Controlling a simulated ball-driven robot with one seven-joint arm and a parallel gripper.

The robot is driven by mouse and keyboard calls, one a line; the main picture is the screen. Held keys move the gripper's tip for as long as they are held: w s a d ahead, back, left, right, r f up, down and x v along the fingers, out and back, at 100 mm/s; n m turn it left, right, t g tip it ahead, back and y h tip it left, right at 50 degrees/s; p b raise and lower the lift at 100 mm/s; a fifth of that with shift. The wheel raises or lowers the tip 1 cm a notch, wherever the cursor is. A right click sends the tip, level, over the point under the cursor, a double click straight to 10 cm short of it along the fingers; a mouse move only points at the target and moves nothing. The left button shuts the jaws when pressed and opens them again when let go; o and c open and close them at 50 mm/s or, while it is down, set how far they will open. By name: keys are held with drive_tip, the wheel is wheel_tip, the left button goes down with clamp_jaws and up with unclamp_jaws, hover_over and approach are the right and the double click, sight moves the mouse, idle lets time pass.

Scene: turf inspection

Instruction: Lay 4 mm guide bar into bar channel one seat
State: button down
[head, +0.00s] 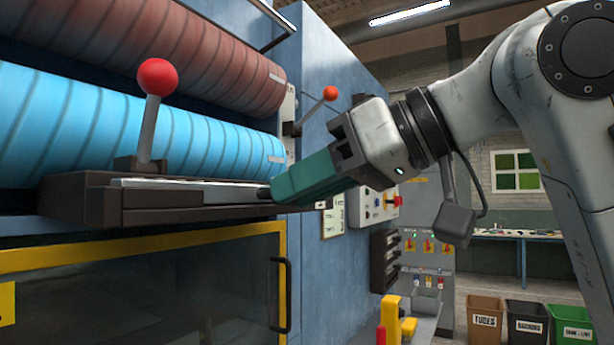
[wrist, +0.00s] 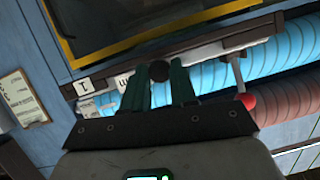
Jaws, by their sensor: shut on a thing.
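My gripper (head: 277,187) has teal fingers and points left at the right end of the dark ledge under the blue roller. In the head view, only a dark stub shows at the fingertips. A pale strip (head: 185,184) runs along the ledge (head: 160,207), where the bar channel seems to be. I cannot tell whether the bar lies in the seat or just above it; fingers and ledge hide the contact.
Levers with red knobs (head: 157,77) (head: 330,93) stand by the blue roller (head: 120,125) and the machine's side. A brown-red roller (head: 150,45) is above. A yellow-framed window (head: 150,290) lies below. Bins (head: 485,320) stand at the far right.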

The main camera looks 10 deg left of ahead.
drive_tip(key=shift+f, duration=0.1)
drive_tip(key=c, duration=0.8)
unclamp_jaws()
drive_tip(key=b+v, duration=0.1)
drive_tip(key=v, duration=0.9)
drive_tip(key=shift+d+r, duration=0.2)
drive_tip(key=shift+d, duration=0.15)
